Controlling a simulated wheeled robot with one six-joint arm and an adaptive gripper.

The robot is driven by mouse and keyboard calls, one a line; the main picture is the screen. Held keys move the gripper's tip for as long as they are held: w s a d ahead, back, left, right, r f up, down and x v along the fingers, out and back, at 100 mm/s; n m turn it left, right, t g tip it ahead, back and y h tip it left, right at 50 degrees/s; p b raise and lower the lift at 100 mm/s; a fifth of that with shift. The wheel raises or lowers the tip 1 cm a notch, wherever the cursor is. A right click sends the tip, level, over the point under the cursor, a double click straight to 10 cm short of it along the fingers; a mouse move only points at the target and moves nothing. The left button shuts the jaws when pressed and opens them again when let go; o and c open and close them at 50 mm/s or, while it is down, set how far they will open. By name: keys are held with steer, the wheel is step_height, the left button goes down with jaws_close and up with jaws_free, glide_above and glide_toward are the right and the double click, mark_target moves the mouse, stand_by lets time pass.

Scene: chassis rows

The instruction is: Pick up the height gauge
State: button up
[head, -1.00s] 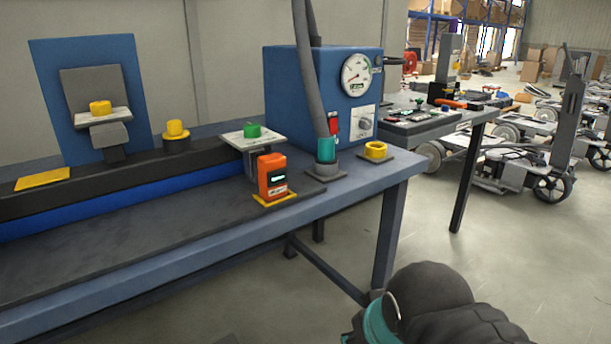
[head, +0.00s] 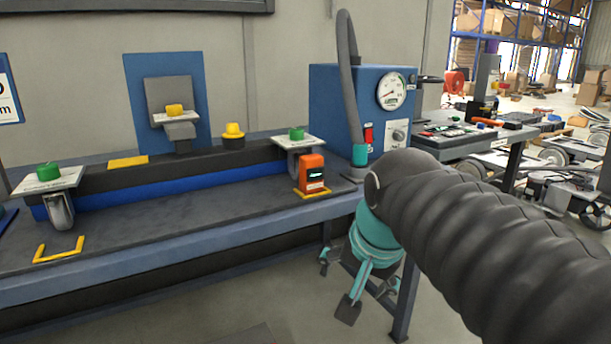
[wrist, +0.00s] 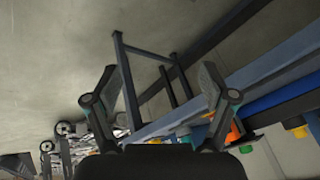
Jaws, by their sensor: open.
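An orange device with a small dark display (head: 311,174) stands upright on a yellow-marked spot at the front right of the bench. It looks like the height gauge, though I cannot be sure. A small orange patch (wrist: 233,133), probably the same device, shows beyond the right finger in the wrist view. My gripper (head: 366,298) hangs in front of the bench's right end, below its top and clear of the device. In the wrist view my gripper (wrist: 160,85) has its fingers spread wide, with nothing between them.
The blue bench (head: 200,258) has free room on its dark top. A blue box with a dial (head: 345,115) and a grey hose (head: 346,60) stands behind the device. A green-knobbed plate (head: 297,141) is close behind it. An empty yellow marking (head: 58,252) lies at left.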

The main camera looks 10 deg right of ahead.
steer(key=w+r+m, duration=1.1)
steer(key=w+r, duration=0.1)
steer(key=w, duration=0.2)
steer(key=m+g+y, duration=0.1)
steer(key=m, duration=1.4)
glide_toward(311, 170)
steer(key=w+f, duration=0.1)
steer(key=f, duration=0.1)
steer(key=w+f+b, duration=0.1)
steer(key=w+f, duration=0.1)
steer(key=f, duration=0.1)
steer(key=shift+w+d+f, duration=0.3)
steer(key=shift+w+d, duration=0.1)
steer(key=shift+a+b+x, duration=0.2)
steer(key=shift+b+x, duration=0.2)
steer(key=shift+x, duration=0.9)
steer(key=shift+a+b+x, duration=0.25)
steer(key=shift+b+x, duration=0.1)
steer(key=shift+x, duration=1)
steer(key=shift+r, duration=0.15)
steer(key=c, duration=1.5)
steer(key=shift+r, duration=0.1)
steer(key=shift+c, duration=0.2)
